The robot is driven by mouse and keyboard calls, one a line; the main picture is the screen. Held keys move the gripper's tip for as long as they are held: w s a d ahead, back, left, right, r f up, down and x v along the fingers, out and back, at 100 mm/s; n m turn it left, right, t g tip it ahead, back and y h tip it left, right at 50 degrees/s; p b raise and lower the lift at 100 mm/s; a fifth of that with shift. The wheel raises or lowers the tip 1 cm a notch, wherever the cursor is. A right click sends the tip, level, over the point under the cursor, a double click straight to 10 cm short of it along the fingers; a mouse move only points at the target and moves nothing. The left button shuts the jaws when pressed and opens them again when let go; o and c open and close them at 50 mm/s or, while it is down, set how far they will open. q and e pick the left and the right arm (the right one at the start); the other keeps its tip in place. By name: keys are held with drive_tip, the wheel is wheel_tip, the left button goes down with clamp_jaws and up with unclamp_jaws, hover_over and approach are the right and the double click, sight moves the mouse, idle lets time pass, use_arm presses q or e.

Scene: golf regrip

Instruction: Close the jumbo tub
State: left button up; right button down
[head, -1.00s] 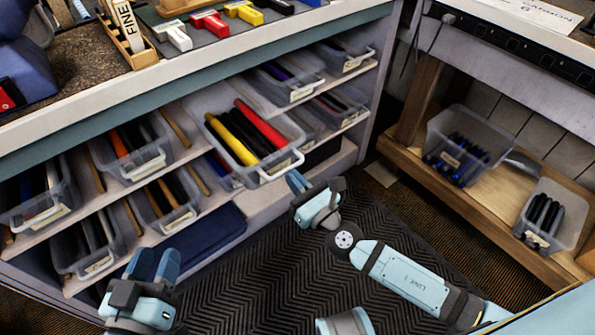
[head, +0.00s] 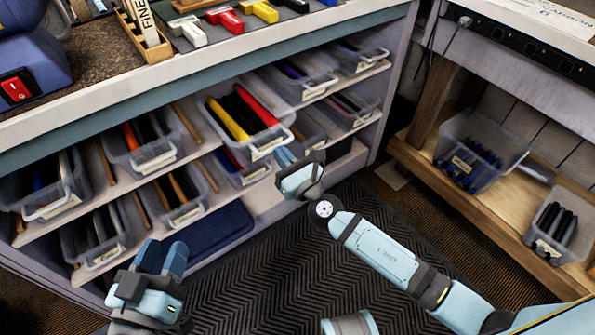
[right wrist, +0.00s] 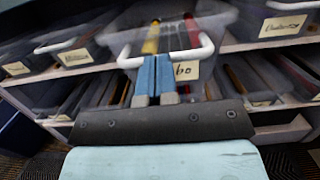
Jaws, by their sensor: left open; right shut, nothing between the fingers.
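The jumbo tub (head: 214,128) is a clear bin on the upper shelf holding yellow, black and red grips. It sticks out past the shelf edge, further than its neighbours. In the right wrist view its white handle (right wrist: 197,53) and a label ending in "bo" (right wrist: 187,71) show behind my fingers. My right gripper (head: 285,157) is shut and empty at the tub's front, its blue fingers (right wrist: 154,76) pointing at it. Contact looks likely, but I cannot tell for certain. My left gripper (head: 161,257) is open and empty, low in front of the shelves.
Neighbouring tubs (head: 148,150) line both shelves. A blue case (head: 214,232) lies below them. A wooden bench with two clear tubs (head: 480,152) stands at the right. The dark mat (head: 260,280) between is clear apart from my arms.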

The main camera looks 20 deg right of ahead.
sight(266, 138)
drive_tip(key=x, duration=0.2)
drive_tip(key=f+b+x, duration=0.1)
drive_tip(key=x, duration=0.4)
drive_tip(key=shift+w+f, duration=0.2)
drive_tip(key=shift+f, duration=0.05)
drive_tip(key=x, duration=0.1)
drive_tip(key=b+x, duration=0.1)
drive_tip(key=x, duration=0.1)
drive_tip(key=shift+w+a+f, duration=0.1)
drive_tip(key=shift+w+f, duration=0.05)
drive_tip(key=shift+f, duration=0.15)
drive_tip(key=shift+f+b+x, duration=0.1)
drive_tip(key=shift+b+x, duration=0.15)
drive_tip(key=shift+x, duration=0.35)
drive_tip(key=shift+f+b+x, duration=0.15)
drive_tip(key=shift+b+x, duration=0.1)
drive_tip(key=shift+x, duration=0.35)
drive_tip(key=shift+w+a, duration=0.25)
drive_tip(key=shift+w, duration=0.45)
use_arm(q)
drive_tip(key=shift+s+d+r+t+h, duration=0.25)
drive_tip(key=shift+d+r+t+h, duration=0.25)
drive_tip(key=shift+d+r+h, duration=0.35)
use_arm(e)
drive_tip(key=shift+w+r, duration=0.1)
drive_tip(key=shift+r, duration=0.2)
drive_tip(key=shift+d+r, duration=0.1)
drive_tip(key=shift+r, duration=0.05)
use_arm(q)
drive_tip(key=shift+f, duration=0.15)
